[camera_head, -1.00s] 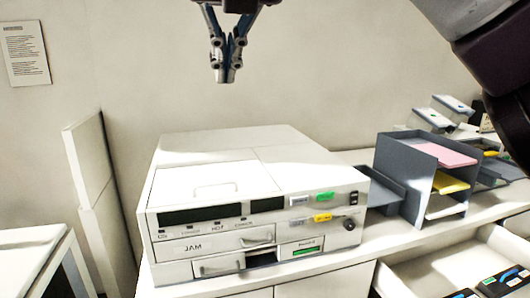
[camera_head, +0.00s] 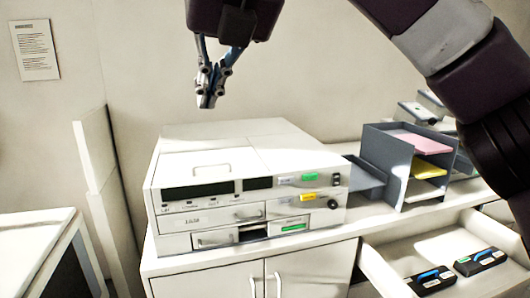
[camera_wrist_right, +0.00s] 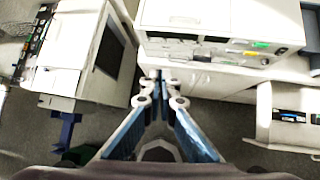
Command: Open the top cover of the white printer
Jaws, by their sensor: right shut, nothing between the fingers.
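The white printer (camera_head: 240,190) stands on a white cabinet in the head view. Its top cover (camera_head: 212,166) is down, with a thin handle (camera_head: 211,170) on its top face. The front has dark displays, coloured labels, a knob and a slot. My right gripper (camera_head: 207,103) is shut and empty, pointing down in the air above the back of the printer in the picture, apart from it. In the right wrist view the shut fingertips (camera_wrist_right: 159,78) show below the printer front (camera_wrist_right: 220,45). My left gripper is not in view.
A grey paper tray (camera_head: 405,165) with pink and yellow sheets stands right of the printer. An open drawer (camera_head: 400,262) holding dark items juts out at the lower right. A white panel (camera_head: 97,165) stands at the left. The wall behind is bare except for a notice (camera_head: 35,50).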

